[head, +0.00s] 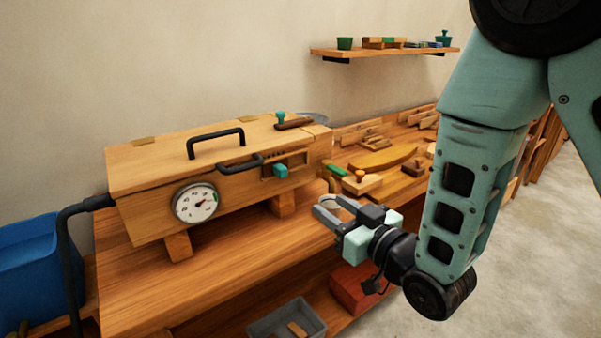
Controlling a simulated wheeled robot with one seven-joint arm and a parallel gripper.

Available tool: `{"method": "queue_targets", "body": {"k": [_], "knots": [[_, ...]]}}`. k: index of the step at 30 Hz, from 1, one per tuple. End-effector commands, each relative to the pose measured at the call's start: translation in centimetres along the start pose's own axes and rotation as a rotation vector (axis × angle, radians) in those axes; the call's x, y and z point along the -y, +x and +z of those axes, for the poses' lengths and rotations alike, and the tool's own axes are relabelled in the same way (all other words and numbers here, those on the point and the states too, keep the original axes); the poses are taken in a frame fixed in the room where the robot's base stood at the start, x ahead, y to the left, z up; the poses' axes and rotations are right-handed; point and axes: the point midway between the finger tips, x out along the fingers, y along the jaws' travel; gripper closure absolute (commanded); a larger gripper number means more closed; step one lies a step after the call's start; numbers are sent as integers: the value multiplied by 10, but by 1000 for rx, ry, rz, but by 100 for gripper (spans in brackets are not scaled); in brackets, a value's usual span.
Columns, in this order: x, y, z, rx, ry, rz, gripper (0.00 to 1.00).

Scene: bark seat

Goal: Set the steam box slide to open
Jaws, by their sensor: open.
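The steam box (150,205) is a long wooden box on short wooden feet on the bench, with a black handle on its lid. A round white dial gauge (195,203) is on its front. The slide has a small teal knob (280,170) set in a slotted panel at the right of the front face; I cannot tell its setting. A black bar handle (240,165) is just left of it. My gripper (324,208) is open and empty, in front of and to the right of the box, below the knob and apart from it.
The wooden bench (230,255) is bare in front of the box. Hand tools and wood pieces (383,159) lie on the bench to the right. A black hose (66,235) enters the left end beside a blue bin (28,270). A grey tray (288,322) is below.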

Motion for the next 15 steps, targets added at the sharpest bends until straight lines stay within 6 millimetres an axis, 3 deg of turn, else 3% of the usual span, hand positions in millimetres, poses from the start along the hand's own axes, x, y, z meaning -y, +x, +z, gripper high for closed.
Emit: {"method": "queue_targets", "body": {"k": [8,15], "knots": [[0,21,4,-15,-3,-1,58],[0,67,-4,-7,-1,0,58]]}}
